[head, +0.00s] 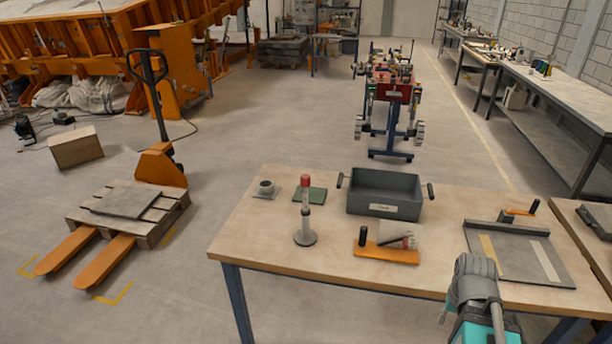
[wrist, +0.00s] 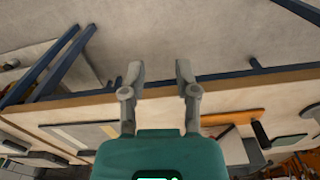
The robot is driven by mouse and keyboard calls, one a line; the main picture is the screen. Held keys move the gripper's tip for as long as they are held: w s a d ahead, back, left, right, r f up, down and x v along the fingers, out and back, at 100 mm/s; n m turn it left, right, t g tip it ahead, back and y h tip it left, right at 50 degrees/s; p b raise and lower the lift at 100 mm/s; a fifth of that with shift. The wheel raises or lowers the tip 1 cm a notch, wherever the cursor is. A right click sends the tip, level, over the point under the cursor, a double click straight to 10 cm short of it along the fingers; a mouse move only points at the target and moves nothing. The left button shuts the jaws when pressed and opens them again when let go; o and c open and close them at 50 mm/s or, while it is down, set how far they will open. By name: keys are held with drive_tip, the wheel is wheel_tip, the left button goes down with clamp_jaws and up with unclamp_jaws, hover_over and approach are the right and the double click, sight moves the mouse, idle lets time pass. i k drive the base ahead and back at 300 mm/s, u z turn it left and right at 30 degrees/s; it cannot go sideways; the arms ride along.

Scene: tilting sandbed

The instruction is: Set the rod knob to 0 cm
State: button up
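A thin upright rod (head: 305,197) stands on a round grey base (head: 305,239) at the left front of the wooden table. A red cap (head: 305,181) sits at its top, and a grey collar or knob (head: 305,211) shows partway down. Any scale marks are too small to read. I cannot make out the rod in the wrist view. My gripper (wrist: 159,70) is open and empty in the wrist view, its two grey fingers well apart near the table edge. In the head view my arm's teal and grey end is at the front right, well away from the rod; its fingertips are not distinguishable there.
On the wooden table (head: 260,230) are a grey bin (head: 366,185), an orange board (head: 385,255) with a black handle, a green pad (head: 310,195), a small grey cup (head: 266,187) and a grey plate (head: 515,262) with strips. Bare wood lies between the rod and board.

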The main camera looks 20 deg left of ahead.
sight(305, 178)
drive_tip(key=k, duration=1.3)
drive_tip(key=u, duration=0.25)
drive_tip(key=i, duration=0.6)
drive_tip(key=u, duration=0.5)
drive_tip(key=i, duration=1)
drive_tip(key=z, duration=0.45)
